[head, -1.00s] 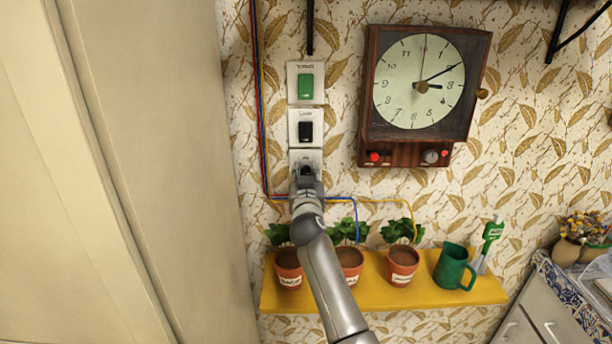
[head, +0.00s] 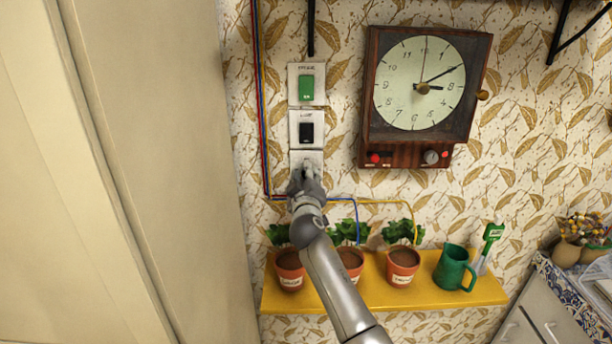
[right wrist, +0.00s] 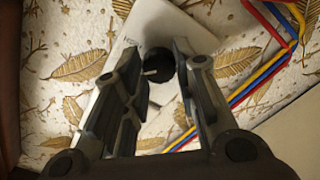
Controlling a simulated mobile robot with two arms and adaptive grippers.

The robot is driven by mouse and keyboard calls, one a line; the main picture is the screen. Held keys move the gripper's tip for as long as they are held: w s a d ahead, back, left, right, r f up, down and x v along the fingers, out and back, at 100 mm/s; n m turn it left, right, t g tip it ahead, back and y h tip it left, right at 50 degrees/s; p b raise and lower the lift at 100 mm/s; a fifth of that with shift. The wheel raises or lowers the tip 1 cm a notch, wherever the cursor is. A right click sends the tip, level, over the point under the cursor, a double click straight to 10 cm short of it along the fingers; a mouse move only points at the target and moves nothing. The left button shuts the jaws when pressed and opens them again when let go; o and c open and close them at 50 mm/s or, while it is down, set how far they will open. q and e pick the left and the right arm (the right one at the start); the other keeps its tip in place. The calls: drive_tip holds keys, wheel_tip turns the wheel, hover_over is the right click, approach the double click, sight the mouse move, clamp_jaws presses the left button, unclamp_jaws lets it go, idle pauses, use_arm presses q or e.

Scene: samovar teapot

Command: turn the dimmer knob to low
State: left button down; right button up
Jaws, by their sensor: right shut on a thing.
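The dimmer's white wall plate (head: 309,155) is the lowest of three stacked plates in the head view, partly covered by my right gripper (head: 305,176). In the right wrist view the black round dimmer knob (right wrist: 160,63) sits on its white plate (right wrist: 158,22) between the two fingers of my right gripper (right wrist: 157,74). The gripper is shut on the knob. A short pale mark on the knob points left in that view. The knob is hidden by the gripper in the head view. My left gripper is not in view.
A green switch (head: 306,87) and a black switch (head: 306,130) are above the dimmer. Coloured wires (head: 263,120) run close on the left. A wooden clock (head: 425,85) hangs to the right. A yellow shelf (head: 430,293) with potted plants and a green mug (head: 453,268) is below.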

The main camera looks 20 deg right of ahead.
drive_tip(key=n+p, duration=1.1)
drive_tip(key=n, duration=1.5)
drive_tip(key=shift+d+n+p, duration=0.15)
drive_tip(key=shift+n+p, duration=0.25)
drive_tip(key=shift+f, duration=0.1)
drive_tip(key=o, duration=1)
drive_tip(key=shift+f, duration=0.15)
drive_tip(key=shift+o, duration=0.2)
drive_tip(key=shift+s, duration=0.1)
